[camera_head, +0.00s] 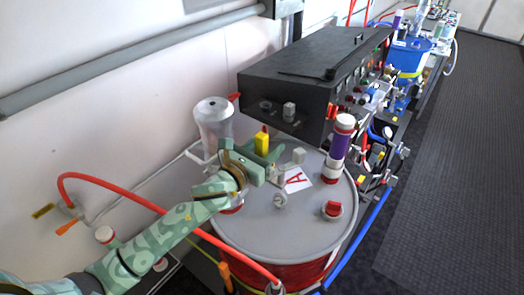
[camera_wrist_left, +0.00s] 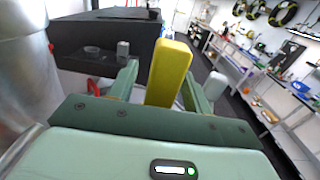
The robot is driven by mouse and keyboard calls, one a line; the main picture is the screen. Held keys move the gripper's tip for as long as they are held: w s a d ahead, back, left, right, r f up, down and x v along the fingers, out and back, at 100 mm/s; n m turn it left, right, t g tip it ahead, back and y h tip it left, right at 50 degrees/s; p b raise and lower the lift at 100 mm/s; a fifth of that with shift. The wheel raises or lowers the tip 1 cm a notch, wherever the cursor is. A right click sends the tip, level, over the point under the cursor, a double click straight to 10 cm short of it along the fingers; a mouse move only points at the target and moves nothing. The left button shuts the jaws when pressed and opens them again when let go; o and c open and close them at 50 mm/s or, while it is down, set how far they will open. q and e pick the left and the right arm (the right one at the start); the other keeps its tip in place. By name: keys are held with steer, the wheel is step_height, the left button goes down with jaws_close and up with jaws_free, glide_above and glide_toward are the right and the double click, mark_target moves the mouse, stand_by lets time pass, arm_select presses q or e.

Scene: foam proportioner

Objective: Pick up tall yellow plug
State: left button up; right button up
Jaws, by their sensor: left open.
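The tall yellow plug (camera_head: 262,141) stands upright on the grey top of the red drum, with a small red part at its top in the head view. In the left wrist view, the yellow plug (camera_wrist_left: 169,70) rises between the two green fingers and leans slightly in the picture. My left gripper (camera_head: 265,160) is open, with its fingers on either side of the plug. The gripper also shows in the left wrist view (camera_wrist_left: 160,82), with gaps beside the plug. The plug's lower end is hidden behind the gripper body. My right gripper is out of view.
The drum top (camera_head: 270,230) carries a purple-and-white cylinder (camera_head: 339,145), a red cap (camera_head: 333,209) and a marked card (camera_head: 297,179). A clear canister (camera_head: 214,124) stands left of the plug. A black control box (camera_head: 315,75) stands behind. A red hose (camera_head: 120,190) arcs at left.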

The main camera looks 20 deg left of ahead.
arm_select(q)
steer(key=shift+w, duration=0.2)
steer(key=shift+s, duration=0.15)
steer(key=shift+c, duration=0.3)
jaws_close()
steer(key=shift+r, duration=0.1)
